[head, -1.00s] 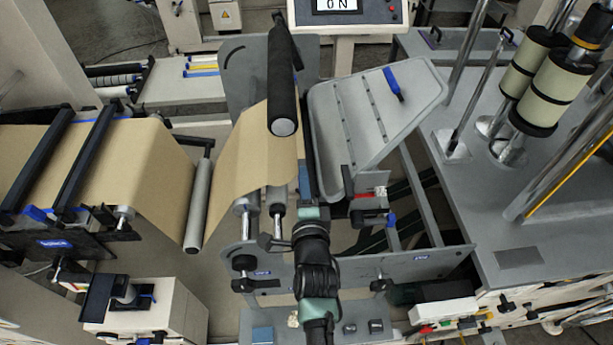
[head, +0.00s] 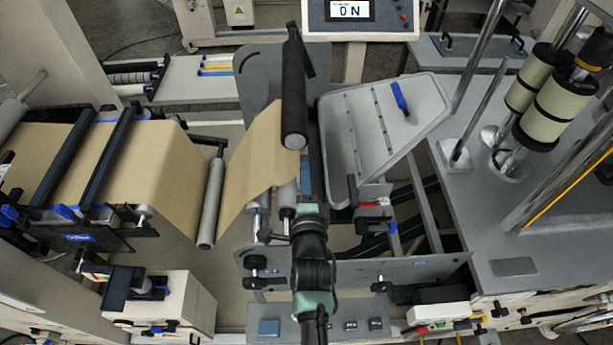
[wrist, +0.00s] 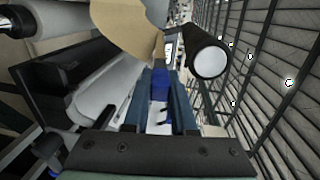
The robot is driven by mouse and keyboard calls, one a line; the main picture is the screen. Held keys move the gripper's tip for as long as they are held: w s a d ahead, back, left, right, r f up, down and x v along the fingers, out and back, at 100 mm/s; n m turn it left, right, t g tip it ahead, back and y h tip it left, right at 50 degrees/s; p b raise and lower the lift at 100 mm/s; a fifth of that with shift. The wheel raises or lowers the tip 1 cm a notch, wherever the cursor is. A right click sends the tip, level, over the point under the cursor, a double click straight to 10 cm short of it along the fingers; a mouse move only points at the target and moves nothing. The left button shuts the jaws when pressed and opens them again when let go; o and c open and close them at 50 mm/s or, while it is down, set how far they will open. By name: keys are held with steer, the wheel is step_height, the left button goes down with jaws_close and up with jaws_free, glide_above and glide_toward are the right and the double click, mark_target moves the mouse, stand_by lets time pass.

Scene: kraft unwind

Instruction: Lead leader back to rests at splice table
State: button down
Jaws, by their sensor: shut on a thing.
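The brown kraft leader (head: 262,150) hangs as a loose, slanted sheet beside the black-sleeved roller (head: 294,95). Its curved edge (wrist: 128,25) shows at the top of the wrist view. My gripper (head: 306,180) is beside the lower right edge of this sheet, pointing away from the head camera. In the wrist view its fingers (wrist: 162,100) are closed around a blue piece (wrist: 160,84).
More kraft (head: 150,165) runs under black crossbars (head: 105,160) at left, down to a grey roller (head: 211,200). The black-sleeved roller (wrist: 207,60) is near my fingers.

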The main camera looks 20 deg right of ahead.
steer(key=shift+s+f+t+b, duration=0.1)
steer(key=shift+f+t+b, duration=0.85)
steer(key=shift+b, duration=2.2)
steer(key=shift+f+g, duration=0.15)
steer(key=shift+g, duration=0.1)
steer(key=w+a+p, duration=0.1)
steer(key=w+a, duration=0.2)
steer(key=a, duration=0.9)
steer(key=w+a+p, duration=0.2)
steer(key=w+a, duration=0.2)
steer(key=a, duration=0.9)
steer(key=shift+f, duration=0.15)
steer(key=shift+d, duration=0.1)
steer(key=f+b, duration=0.3)
steer(key=a+f+b, duration=0.1)
steer(key=f+b, duration=0.1)
steer(key=shift+w+a, duration=0.1)
steer(key=shift+w, duration=0.15)
